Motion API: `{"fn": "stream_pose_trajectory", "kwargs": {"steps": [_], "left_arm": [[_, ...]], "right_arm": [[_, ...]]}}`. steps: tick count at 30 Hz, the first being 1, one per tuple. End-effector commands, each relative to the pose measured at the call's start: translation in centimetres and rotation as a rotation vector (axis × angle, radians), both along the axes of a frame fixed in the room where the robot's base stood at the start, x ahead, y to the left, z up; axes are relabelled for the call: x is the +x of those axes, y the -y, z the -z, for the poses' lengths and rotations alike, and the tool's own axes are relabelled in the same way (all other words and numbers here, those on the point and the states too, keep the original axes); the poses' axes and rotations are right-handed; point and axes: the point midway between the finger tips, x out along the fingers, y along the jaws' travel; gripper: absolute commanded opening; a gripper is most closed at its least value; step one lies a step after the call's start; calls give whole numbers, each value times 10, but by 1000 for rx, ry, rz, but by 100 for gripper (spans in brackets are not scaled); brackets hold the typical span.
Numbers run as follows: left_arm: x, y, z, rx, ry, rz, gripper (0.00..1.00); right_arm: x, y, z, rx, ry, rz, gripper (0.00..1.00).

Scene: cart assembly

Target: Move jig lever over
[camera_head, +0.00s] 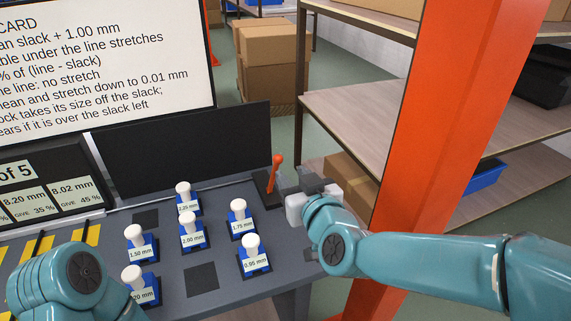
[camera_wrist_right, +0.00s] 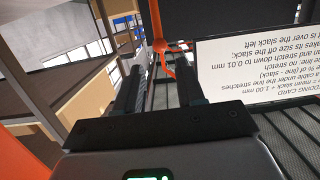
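The orange jig lever (camera_head: 277,168) stands up from a dark base (camera_head: 266,185) at the back right corner of the grey bench. My right gripper (camera_head: 288,184) is just right of the lever and close to it. In the right wrist view the orange lever (camera_wrist_right: 158,44) shows between the two dark fingertips of the right gripper (camera_wrist_right: 162,62). These fingers are apart, and I cannot tell whether either touches the lever. My left arm shows at the lower left of the head view, but its gripper is out of sight.
Several white-knobbed blue blocks with size labels, one of them marked 1.75 mm (camera_head: 242,222), stand on the bench (camera_head: 235,275). A dark panel (camera_head: 150,150) stands behind them. An orange post (camera_head: 425,125) and shelves (camera_head: 335,115) are to the right.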

Motion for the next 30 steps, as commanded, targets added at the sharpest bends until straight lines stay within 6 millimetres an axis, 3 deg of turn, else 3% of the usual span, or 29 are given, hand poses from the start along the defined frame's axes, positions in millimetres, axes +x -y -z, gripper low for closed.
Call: {"fn": "stream_pose_trajectory", "kwargs": {"steps": [5,18,21,30], "left_arm": [[0,0,-1,0,0,0,55],[0,0,-11,0,0,0,55],[0,0,-9,0,0,0,55],[0,0,-14,0,0,0,55]], "right_arm": [[10,-4,3,-1,-2,0,38],[71,-23,14,0,-2,0,38],[69,-23,14,0,-1,0,7],[77,-25,9,0,1,0,7]]}}
